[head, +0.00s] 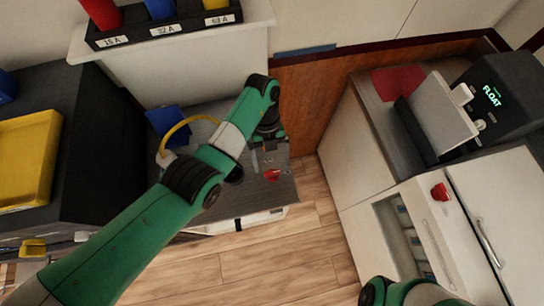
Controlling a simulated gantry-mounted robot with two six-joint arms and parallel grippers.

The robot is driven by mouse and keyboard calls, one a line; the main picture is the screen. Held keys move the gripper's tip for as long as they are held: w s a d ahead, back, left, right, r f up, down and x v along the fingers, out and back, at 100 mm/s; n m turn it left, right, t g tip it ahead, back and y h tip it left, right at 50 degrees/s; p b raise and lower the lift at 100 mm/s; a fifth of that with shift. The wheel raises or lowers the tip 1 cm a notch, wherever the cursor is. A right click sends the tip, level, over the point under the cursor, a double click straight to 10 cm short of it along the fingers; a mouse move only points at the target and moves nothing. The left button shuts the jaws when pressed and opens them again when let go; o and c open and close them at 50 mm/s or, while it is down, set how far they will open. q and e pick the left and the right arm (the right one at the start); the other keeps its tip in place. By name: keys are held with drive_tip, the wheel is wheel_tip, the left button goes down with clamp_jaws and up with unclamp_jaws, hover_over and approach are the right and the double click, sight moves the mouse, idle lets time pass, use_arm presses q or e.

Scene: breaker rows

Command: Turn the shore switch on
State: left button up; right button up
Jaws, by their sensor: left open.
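No label reading "shore" is legible, so I cannot tell which control is the shore switch. A black unit (510,92) at the right shows a green FLOAT display, with white knob-like parts (461,95) beside a pale tilted panel (440,112). A red knob (440,192) sits on the white cabinet front below it. My left gripper (268,158) is open and points down over a dark grey counter (250,202) in the middle. A small red piece (272,175) lies just below its fingertips; contact cannot be told. My right arm shows at the bottom edge, its gripper out of view.
A blue box (167,122) and a yellow cable (176,128) are left of my left gripper. A rack (170,28) labelled 16 A, 32 A and 63 A holds coloured items. A yellow tray (28,155) is far left. A red mat (397,82) lies behind the panel. Wooden floor is clear.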

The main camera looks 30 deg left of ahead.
use_arm(q)
drive_tip(key=p+v, duration=0.1)
drive_tip(key=v, duration=0.7)
drive_tip(key=shift+r, duration=0.15)
drive_tip(key=shift+p, duration=0.3)
